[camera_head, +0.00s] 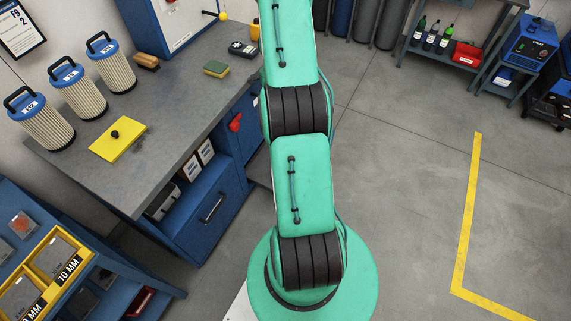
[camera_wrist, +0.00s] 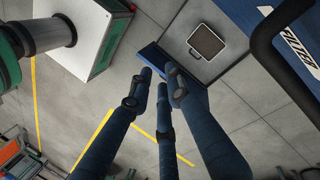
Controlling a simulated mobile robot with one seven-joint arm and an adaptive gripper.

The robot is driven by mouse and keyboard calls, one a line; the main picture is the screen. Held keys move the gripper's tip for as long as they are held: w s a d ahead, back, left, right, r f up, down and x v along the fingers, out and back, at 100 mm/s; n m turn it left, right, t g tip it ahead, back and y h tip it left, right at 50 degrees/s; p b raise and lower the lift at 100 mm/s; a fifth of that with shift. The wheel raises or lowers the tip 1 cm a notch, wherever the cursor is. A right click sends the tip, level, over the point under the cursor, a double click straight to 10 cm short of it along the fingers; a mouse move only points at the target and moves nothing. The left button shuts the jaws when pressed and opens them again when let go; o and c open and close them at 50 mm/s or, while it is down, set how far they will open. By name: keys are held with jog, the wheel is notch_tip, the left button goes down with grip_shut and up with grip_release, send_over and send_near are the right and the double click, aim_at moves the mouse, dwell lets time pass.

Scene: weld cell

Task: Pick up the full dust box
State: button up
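In the wrist view, a square box with a grey-brown inside and a small handle (camera_wrist: 208,42) lies near the top, beside a blue panel (camera_wrist: 182,72). It looks like the dust box, seen from above. My gripper (camera_wrist: 160,76) has three dark blue fingers. Their tips are apart with nothing between them, below and left of the box in the picture and not visibly touching it. In the head view my arm runs out of the top edge, so my gripper is out of sight there. I cannot make out the dust box in that view.
A blue housing with a label (camera_wrist: 297,45) and a dark bar fill the wrist view's right side. In the head view, the workbench (camera_head: 75,178) holds several filter cartridges (camera_head: 112,66), a yellow plate (camera_head: 118,140) and a sponge (camera_head: 216,69). Floor (camera_head: 400,190) at right is clear.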

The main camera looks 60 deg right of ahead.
jog(key=s+d+f, duration=0.1)
jog(key=d+f, duration=0.2)
jog(key=f, duration=1)
jog(key=s+d+f+n+t+h+b, duration=0.1)
jog(key=d+f, duration=0.3)
jog(key=f, duration=1)
jog(key=s+d+f+n+h+b, duration=0.1)
jog(key=s+d+f, duration=0.2)
jog(key=f, duration=1.1)
jog(key=shift+s+d+t, duration=0.25)
jog(key=shift+d+t, duration=0.15)
jog(key=shift+d, duration=0.15)
jog(key=shift+f, duration=0.15)
notch_tip(320, 180, down, 8)
jog(key=b, duration=0.2)
jog(key=shift+f, duration=0.2)
jog(key=shift+f, duration=0.15)
jog(key=shift+f+b, duration=1.05)
jog(key=shift+f, duration=1.4)
